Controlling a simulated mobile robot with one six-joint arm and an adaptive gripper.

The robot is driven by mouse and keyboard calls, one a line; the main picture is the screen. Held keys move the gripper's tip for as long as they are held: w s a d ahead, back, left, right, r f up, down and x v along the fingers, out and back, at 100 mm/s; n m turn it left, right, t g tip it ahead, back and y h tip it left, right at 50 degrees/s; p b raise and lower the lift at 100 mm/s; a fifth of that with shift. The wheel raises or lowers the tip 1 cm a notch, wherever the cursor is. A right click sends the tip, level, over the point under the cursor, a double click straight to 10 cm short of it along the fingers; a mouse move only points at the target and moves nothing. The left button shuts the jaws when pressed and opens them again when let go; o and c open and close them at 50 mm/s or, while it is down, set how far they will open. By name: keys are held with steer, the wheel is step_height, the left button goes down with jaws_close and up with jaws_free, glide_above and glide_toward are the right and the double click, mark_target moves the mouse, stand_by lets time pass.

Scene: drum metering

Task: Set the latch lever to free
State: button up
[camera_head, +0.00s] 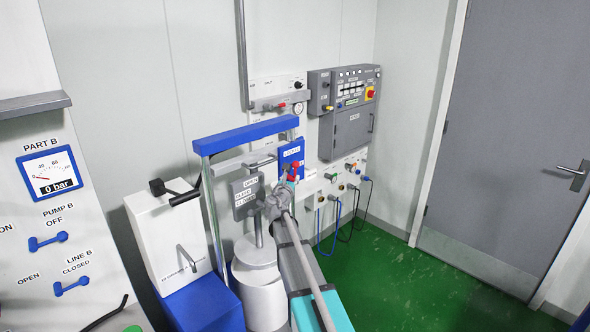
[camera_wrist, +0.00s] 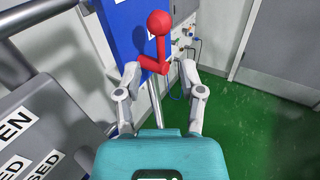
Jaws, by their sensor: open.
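The latch lever (camera_wrist: 160,48) is red with a round knob and stands out from a blue plate (camera_wrist: 118,28). In the head view the red lever (camera_head: 294,168) shows small, at the lower part of the blue plate (camera_head: 291,149), which bears a white label too small to read surely. My gripper (camera_wrist: 160,70) is open in the wrist view. Its two grey fingers stand left and right of the lever's lower part, and the knob reaches beyond the fingertips. I cannot tell whether either finger touches it. In the head view my gripper (camera_head: 284,188) is just below the lever.
A grey sign plate (camera_head: 246,195) with open and closed labels stands left of my gripper. A blue-topped frame (camera_head: 246,135) rises around the white drum (camera_head: 260,285). A grey control box (camera_head: 345,105) and hanging cables are behind. Green floor (camera_head: 400,285) is free at right.

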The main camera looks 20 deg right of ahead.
mark_target(295, 169)
steer(key=x, duration=0.8)
steer(key=shift+w+d, duration=0.2)
jaws_close()
